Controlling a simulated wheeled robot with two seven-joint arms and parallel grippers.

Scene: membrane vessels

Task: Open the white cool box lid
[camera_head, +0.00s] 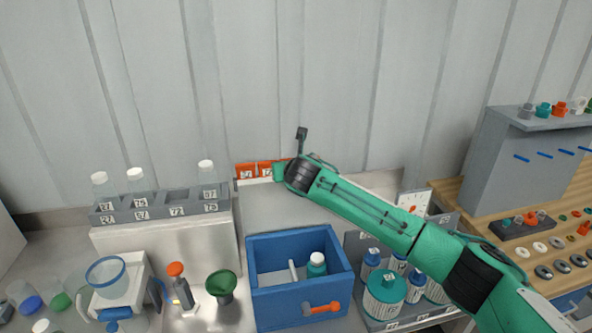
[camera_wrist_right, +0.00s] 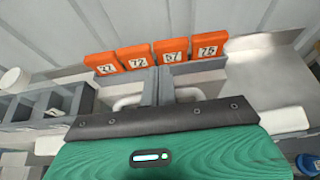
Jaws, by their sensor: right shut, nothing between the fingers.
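A pale, whitish box-like form (camera_head: 285,207) stands against the wall behind the blue box; I take it for the cool box. I cannot make out a separate lid or a lid gap, and my arm hides its upper right part. My right gripper (camera_head: 279,172) is at its top edge, beside the orange numbered tags (camera_head: 252,170). In the right wrist view my right gripper (camera_wrist_right: 159,82) is shut and empty, just in front of the orange tags (camera_wrist_right: 140,57). Whether it touches the box is unclear. My left gripper is not in view.
A grey vial rack (camera_head: 170,208) stands at left. Teal-lidded jars (camera_head: 384,293) stand at right below my arm. A green funnel (camera_head: 221,284) is front left.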

